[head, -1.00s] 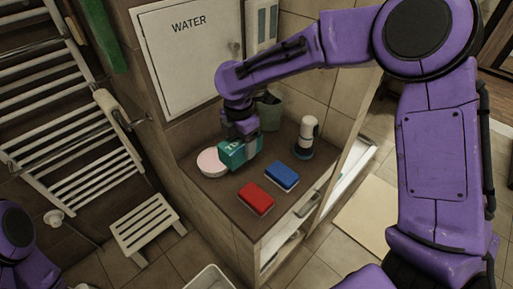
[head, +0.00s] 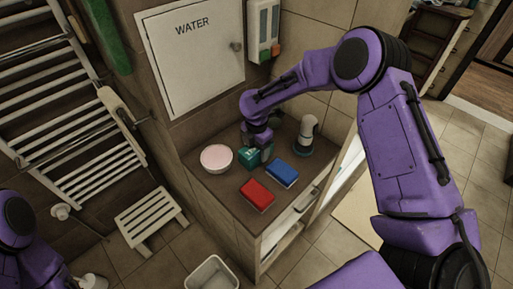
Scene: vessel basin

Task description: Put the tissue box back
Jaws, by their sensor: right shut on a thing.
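The teal tissue box (head: 250,158) is on or just above the brown cabinet top (head: 213,188). It is between a round pinkish-white bowl (head: 216,157) and a blue sponge-like block (head: 282,173). My right gripper (head: 257,149) reaches down from behind and is shut on the tissue box, and it hides part of the box. I cannot tell whether the box's underside touches the top. My left arm shows at the lower left edge, but its gripper is not in view.
A red block (head: 257,195) lies at the front of the cabinet top. A white-and-dark cylindrical bottle (head: 307,136) stands at the right. A white stool (head: 150,218), a towel rack (head: 75,130) and a bin (head: 211,275) stand around the cabinet. The WATER panel (head: 192,55) is behind.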

